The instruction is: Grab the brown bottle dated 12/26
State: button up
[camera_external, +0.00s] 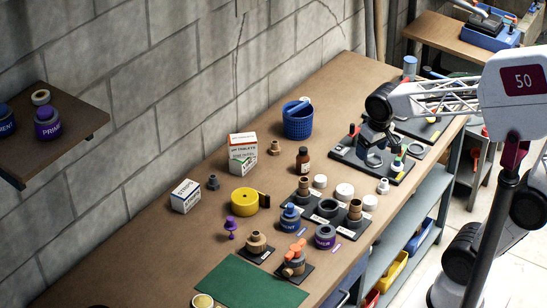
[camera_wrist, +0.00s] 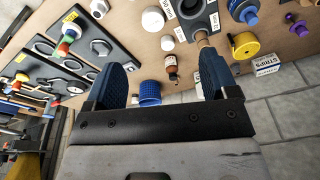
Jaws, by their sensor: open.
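A small brown bottle (camera_external: 303,161) with a dark cap and an orange-and-white label stands upright on the workbench, left of a black tool tray. It also shows in the wrist view as a brown bottle (camera_wrist: 171,67), between my two fingers in the picture and beyond them. The date on its label is too small to read. My gripper (camera_external: 373,160) is over the black tray, right of the bottle and apart from it. In the wrist view my gripper (camera_wrist: 163,78) has its blue fingers spread wide with nothing between them.
A blue basket (camera_external: 298,124) stands behind the bottle. White round caps (camera_external: 344,191) and black trays with fittings lie in front of it. The black tool tray (camera_external: 398,175) is beneath my gripper. Boxes (camera_external: 242,150) and yellow tape (camera_external: 244,200) sit to the left.

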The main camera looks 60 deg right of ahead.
jog(key=w+d+f+m+g, duration=0.1)
jog(key=w+d+f+m, duration=0.1)
jog(key=w, duration=0.6)
jog(key=w+d+f+m, duration=0.2)
jog(key=w+f+m, duration=0.1)
jog(key=w, duration=0.5)
jog(key=m+g, duration=0.1)
jog(key=m, duration=0.2)
send_over(303, 156)
jog(key=d, duration=0.1)
notch_tip(303, 156, down, 8)
jog(key=shift+f, duration=0.25)
jog(key=shift+w+d+f+m, duration=0.1)
jog(key=shift+w+f+m, duration=0.1)
jog(key=shift+w+m, duration=0.1)
jog(key=shift+f, duration=0.1)
jog(key=shift+f, duration=1.2)
jog(key=shift+f, duration=0.1)
jog(key=shift+f, duration=2.5)
jog(key=shift+c, duration=0.3)
